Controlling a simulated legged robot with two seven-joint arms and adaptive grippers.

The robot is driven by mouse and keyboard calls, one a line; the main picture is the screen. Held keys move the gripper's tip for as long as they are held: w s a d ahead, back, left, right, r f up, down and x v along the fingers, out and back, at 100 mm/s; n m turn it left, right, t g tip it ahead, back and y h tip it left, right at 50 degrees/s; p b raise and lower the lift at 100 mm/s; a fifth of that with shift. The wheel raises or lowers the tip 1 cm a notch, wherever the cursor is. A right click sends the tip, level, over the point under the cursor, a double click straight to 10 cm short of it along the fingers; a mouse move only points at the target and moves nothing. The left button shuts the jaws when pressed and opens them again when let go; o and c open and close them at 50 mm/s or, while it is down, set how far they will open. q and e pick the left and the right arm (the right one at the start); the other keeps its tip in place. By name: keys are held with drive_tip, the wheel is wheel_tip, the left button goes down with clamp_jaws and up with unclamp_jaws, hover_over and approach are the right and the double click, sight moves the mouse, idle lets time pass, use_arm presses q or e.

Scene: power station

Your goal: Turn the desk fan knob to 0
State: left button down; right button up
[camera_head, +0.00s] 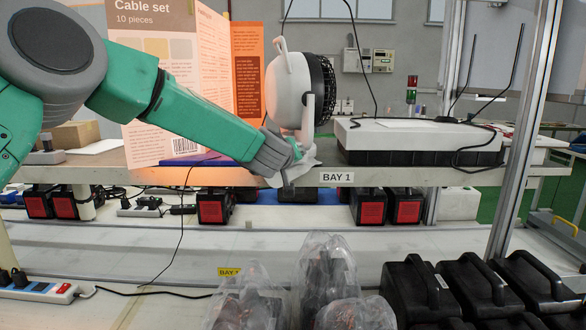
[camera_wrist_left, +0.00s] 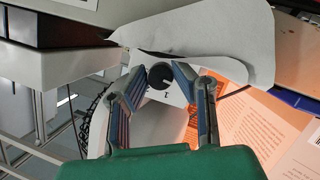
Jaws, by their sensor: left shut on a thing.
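The white desk fan (camera_head: 287,92) with a black grille stands on the shelf in the head view, its grille facing right. My left arm reaches in from the left, and its gripper (camera_head: 293,158) is at the fan's base. In the left wrist view the dark round knob (camera_wrist_left: 160,76) with a pale pointer mark sits on the white fan base (camera_wrist_left: 232,68). My left gripper (camera_wrist_left: 157,80) is shut on the knob, one finger on each side. A small mark is below the knob; the other setting marks are not readable. My right gripper is not in view.
A white-topped box (camera_head: 415,135) with cables is right of the fan. Black cases (camera_head: 480,290) and bagged items (camera_head: 330,270) are below in front.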

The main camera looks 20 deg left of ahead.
use_arm(q)
drive_tip(key=shift+n+b, duration=0.4)
drive_tip(key=shift+b, duration=0.2)
drive_tip(key=c, duration=1.6)
unclamp_jaws()
drive_tip(key=shift+s+a, duration=0.1)
drive_tip(key=shift+s, duration=0.1)
drive_tip(key=v, duration=1.1)
drive_tip(key=shift+s, duration=0.4)
drive_tip(key=shift+a, duration=0.15)
